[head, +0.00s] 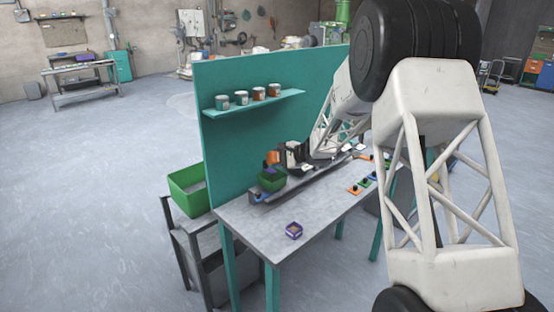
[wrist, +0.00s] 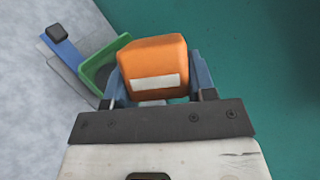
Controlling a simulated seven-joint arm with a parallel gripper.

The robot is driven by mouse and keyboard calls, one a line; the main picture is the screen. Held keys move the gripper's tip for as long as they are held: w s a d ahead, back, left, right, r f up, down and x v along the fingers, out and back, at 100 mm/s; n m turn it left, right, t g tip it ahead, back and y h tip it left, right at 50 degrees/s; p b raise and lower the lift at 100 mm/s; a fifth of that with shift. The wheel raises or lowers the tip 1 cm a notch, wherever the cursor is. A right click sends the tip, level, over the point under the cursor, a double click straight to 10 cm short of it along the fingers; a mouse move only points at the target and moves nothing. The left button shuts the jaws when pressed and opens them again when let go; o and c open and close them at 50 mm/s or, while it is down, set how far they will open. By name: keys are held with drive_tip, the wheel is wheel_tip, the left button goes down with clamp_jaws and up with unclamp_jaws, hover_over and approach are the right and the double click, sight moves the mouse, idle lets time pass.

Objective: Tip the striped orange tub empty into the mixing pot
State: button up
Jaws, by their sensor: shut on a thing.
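My gripper (wrist: 160,86) is shut on the orange tub (wrist: 152,58), with one blue-grey finger at each side. The tub has a white label on the face towards the wrist camera; its opening and contents are hidden. In the head view the tub (head: 272,157) is held above the green pot (head: 270,181), apparently tilted, and my gripper (head: 279,158) is on its right. The green pot (wrist: 88,75), which I take for the mixing pot, is open and square-rimmed, partly hidden by the tub in the wrist view. I cannot see any powder falling.
The pot stands on a dark rail along the workbench (head: 260,222), before a teal back panel (head: 225,145). Several jars (head: 257,94) stand on its shelf. A small purple box (head: 294,230) is on the bench front. A large green bin (head: 187,200) is at the left.

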idle(0.6)
drive_tip(key=n, duration=0.5)
drive_tip(key=shift+r+n, duration=0.2)
drive_tip(key=shift+n, duration=0.2)
drive_tip(key=shift+n, duration=0.3)
drive_tip(key=n, duration=0.5)
drive_tip(key=shift+r+n, duration=0.2)
drive_tip(key=shift+n, duration=0.1)
drive_tip(key=shift+n, duration=0.3)
drive_tip(key=n, duration=0.5)
drive_tip(key=shift+r, duration=0.15)
